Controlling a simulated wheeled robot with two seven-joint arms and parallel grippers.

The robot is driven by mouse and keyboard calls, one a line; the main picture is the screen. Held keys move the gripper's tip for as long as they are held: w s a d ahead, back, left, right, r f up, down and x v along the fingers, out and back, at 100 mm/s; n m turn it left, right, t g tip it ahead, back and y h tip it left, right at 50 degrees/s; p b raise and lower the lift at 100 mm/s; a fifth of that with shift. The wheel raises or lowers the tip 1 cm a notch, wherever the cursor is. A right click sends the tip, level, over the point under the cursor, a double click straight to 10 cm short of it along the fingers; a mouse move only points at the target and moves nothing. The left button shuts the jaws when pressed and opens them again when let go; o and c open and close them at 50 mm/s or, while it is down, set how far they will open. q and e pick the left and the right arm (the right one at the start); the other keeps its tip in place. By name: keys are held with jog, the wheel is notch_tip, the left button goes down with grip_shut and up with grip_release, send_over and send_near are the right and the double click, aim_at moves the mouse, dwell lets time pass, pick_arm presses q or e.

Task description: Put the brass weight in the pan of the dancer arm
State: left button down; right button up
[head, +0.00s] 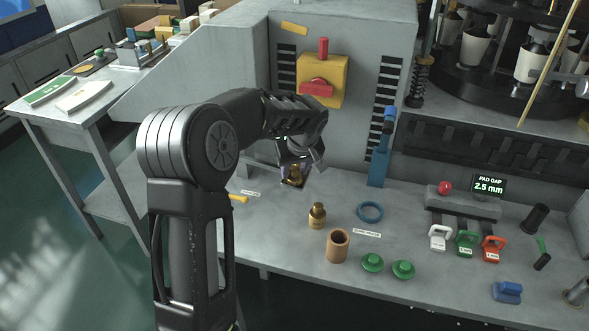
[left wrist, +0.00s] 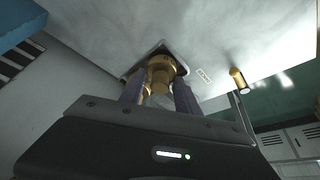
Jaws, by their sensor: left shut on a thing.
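My left gripper (head: 292,172) reaches down over the left part of the bench, its fingers shut on a brass weight (head: 296,172). In the left wrist view the weight (left wrist: 161,72) sits between the two fingertips, over a small dark-edged square tray (left wrist: 158,46). The tray also shows dark around the weight in the head view (head: 291,183). I cannot tell whether the weight touches it. A second brass weight (head: 317,216) stands upright on the bench. I cannot make out the dancer arm or its pan for certain. My right gripper is not in view.
A copper-coloured cup (head: 338,246), a blue ring (head: 370,212) and two green knobbed pieces (head: 372,262) are right of the gripper. A brass-coloured rod end (head: 238,198) lies left. The grey machine housing (head: 340,25) stands behind.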

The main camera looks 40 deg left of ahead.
pick_arm(q)
jog(key=c, duration=0.8)
grip_release()
jog(key=shift+o, duration=0.5)
jog(key=o, duration=0.4)
jog(key=shift+r+p, duration=2.4)
jog(key=shift+r, duration=1.65)
